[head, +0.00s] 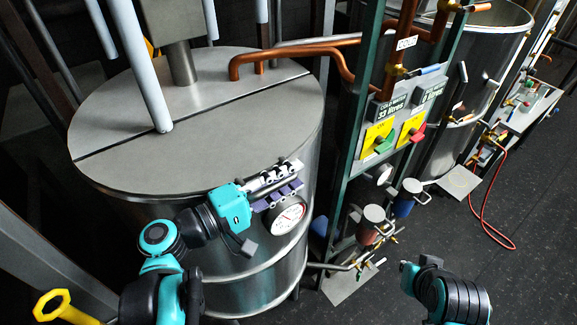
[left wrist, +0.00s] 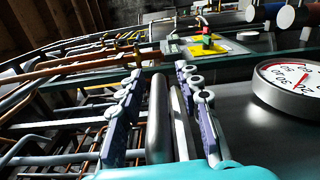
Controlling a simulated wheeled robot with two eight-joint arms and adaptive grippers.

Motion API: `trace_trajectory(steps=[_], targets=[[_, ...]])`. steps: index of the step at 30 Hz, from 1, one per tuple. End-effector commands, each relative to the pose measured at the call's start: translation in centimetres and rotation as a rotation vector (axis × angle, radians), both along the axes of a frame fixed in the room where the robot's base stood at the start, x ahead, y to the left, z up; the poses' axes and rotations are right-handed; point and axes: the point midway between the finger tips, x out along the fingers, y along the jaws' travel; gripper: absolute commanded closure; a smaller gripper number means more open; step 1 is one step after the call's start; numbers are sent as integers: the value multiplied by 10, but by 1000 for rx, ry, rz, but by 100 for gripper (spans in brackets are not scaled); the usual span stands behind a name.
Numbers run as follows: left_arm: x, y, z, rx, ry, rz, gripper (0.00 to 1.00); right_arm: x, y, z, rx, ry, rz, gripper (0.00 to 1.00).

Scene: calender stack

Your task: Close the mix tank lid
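The mix tank (head: 205,245) is a large steel cylinder at the left of the head view. Its round grey top has a dark seam across it, and the front lid half (head: 185,160) looks flat and level with the back half. My left gripper (head: 279,180) is at the tank's front right edge, just above the round gauge (head: 289,216). In the left wrist view its fingers (left wrist: 160,112) are apart, with a dark grey rod (left wrist: 158,115) between them; gaps show beside the rod. My right arm is at the lower right; its fingers cannot be made out.
A green frame (head: 345,170) with copper pipes, yellow signs and valves stands right of the tank. Small red and blue pots (head: 407,198) sit low beside it. A pale pole (head: 140,70) meets the tank top. Dark floor (head: 510,265) is open at the right, with a red hose.

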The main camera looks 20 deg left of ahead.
Motion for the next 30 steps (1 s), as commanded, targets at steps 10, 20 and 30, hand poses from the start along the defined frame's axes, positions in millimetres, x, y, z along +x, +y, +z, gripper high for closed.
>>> trace_trajectory(steps=[10, 20, 30], targets=[[0, 0, 57, -1, 0, 0, 66, 0, 0, 0, 0, 0, 0, 100], [0, 0, 94, -1, 1, 0, 66, 0, 0, 0, 0, 0, 0, 100], [-1, 1, 96, -1, 1, 0, 66, 0, 0, 1, 0, 0, 0, 100]])
